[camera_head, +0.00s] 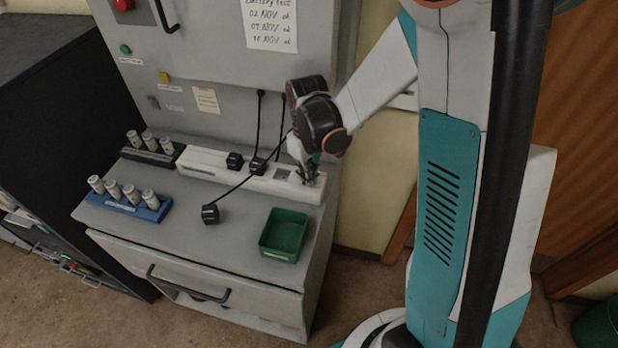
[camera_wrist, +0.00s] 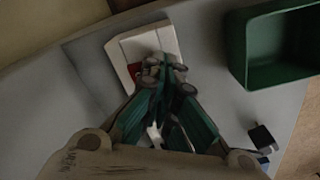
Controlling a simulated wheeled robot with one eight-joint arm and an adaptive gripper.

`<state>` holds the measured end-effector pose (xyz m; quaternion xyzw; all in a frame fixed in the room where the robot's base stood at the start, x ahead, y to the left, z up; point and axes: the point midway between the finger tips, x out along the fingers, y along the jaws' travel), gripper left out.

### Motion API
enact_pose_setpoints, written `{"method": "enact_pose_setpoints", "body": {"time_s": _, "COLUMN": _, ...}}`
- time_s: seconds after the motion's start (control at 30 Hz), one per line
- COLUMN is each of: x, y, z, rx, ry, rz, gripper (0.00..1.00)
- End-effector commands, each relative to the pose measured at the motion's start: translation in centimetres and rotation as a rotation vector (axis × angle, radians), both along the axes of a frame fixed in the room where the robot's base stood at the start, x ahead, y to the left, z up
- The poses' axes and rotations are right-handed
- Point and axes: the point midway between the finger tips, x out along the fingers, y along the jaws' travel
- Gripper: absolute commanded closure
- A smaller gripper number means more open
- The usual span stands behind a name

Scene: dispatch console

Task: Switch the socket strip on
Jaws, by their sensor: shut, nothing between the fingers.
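The white socket strip (camera_head: 215,167) lies along the back of the grey console top. Two black plugs (camera_head: 235,161) sit on it, and an empty socket shows near its right end. My gripper (camera_head: 309,174) is shut and empty, pointing down at the strip's right end. In the wrist view my gripper's closed fingertips (camera_wrist: 165,66) are over the strip's white end (camera_wrist: 128,45). A small red part, apparently the switch (camera_wrist: 134,70), shows just left of the fingertips, partly hidden. I cannot tell whether the fingertips touch the strip, or the switch's position.
A loose black plug (camera_head: 210,214) lies on the console top with its cord running back. A green bin (camera_head: 284,235) stands at front right. Blue (camera_head: 128,206) and black (camera_head: 150,155) racks hold silvery cylinders at left. The cabinet face rises behind the strip.

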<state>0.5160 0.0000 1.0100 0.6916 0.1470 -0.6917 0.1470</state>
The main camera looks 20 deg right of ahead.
Motion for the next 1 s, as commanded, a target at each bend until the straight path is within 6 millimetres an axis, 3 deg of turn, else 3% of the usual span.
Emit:
{"method": "enact_pose_setpoints", "body": {"time_s": 0.47, "x": 0.0, "y": 0.0, "z": -0.4, "rx": 0.0, "ry": 0.0, "rz": 0.0, "gripper": 1.0}}
{"method": "enact_pose_setpoints", "body": {"time_s": 1.0, "x": 0.0, "y": 0.0, "z": 3.3, "rx": 0.0, "ry": 0.0, "rz": 0.0, "gripper": 1.0}}
